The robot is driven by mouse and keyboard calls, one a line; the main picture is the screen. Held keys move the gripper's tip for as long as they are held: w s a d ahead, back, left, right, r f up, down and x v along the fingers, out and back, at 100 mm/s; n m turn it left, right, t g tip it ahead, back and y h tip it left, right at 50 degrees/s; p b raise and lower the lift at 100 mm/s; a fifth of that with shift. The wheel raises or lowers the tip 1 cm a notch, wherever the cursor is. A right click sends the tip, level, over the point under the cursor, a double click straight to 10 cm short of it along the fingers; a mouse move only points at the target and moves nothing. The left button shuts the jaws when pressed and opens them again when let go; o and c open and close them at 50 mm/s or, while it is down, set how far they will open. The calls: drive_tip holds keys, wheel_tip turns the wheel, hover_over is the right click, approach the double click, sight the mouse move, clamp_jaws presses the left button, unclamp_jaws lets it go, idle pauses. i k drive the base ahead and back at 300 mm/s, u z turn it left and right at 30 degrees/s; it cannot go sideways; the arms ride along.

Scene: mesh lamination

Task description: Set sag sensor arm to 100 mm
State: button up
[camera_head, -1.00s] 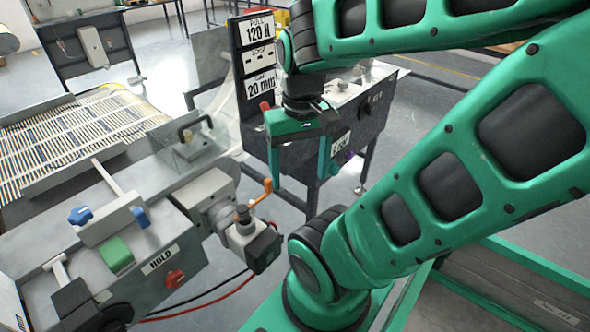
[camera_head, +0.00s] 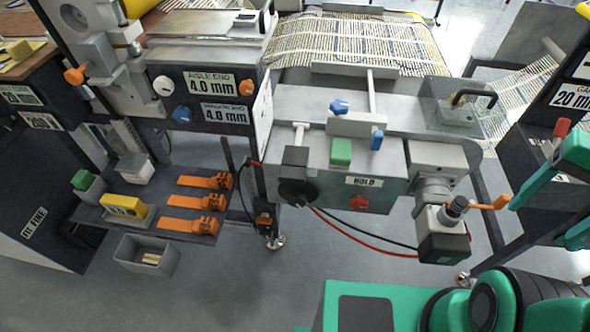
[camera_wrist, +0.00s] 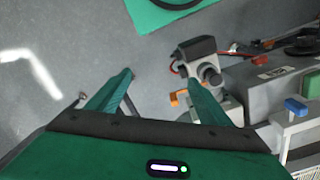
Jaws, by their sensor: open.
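My gripper (camera_head: 540,222) shows at the right edge of the head view, its green fingers apart and nothing seen between them. No part is plainly marked as the sag sensor arm. A red-tipped lever (camera_head: 562,128) stands beside the display panel (camera_head: 572,97) reading 20 mm, close behind my gripper; its lower part is hidden. The orange handle (camera_head: 487,203) juts right from a grey and black unit (camera_head: 440,215), left of the fingers.
Mesh (camera_head: 345,45) runs across the back. A shelf with orange clamps (camera_head: 200,203) is at left. Red and black cables hang below the box.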

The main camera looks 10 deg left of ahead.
sight(294, 164)
drive_tip(key=u, duration=1.25)
drive_tip(key=k, duration=1.05)
drive_tip(key=z, duration=0.6)
